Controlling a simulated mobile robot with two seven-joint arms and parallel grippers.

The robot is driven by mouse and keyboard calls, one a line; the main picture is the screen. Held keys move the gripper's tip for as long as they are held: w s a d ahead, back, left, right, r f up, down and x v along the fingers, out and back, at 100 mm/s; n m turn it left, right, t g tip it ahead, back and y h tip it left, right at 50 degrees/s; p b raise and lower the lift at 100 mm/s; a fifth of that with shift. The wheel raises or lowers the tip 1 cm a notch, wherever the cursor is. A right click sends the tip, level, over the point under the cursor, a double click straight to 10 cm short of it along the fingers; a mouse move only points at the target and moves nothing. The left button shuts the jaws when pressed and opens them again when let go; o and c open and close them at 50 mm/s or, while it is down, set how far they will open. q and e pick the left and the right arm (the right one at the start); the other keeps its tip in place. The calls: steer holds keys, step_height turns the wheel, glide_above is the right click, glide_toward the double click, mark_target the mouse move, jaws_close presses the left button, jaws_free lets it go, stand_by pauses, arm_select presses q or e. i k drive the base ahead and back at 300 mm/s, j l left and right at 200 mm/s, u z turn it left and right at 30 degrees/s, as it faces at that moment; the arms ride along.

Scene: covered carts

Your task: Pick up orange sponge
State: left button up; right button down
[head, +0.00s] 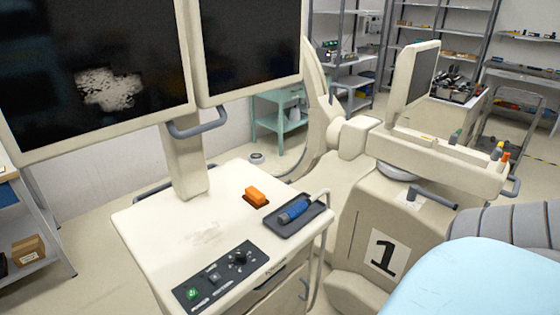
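A black control panel (221,275) lies at the front edge. Two large monitors (92,72) (250,40) rise behind, on a column. The left part of the top is clear.

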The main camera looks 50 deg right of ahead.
mark_target(254, 197)
steer(key=z, duration=1.35)
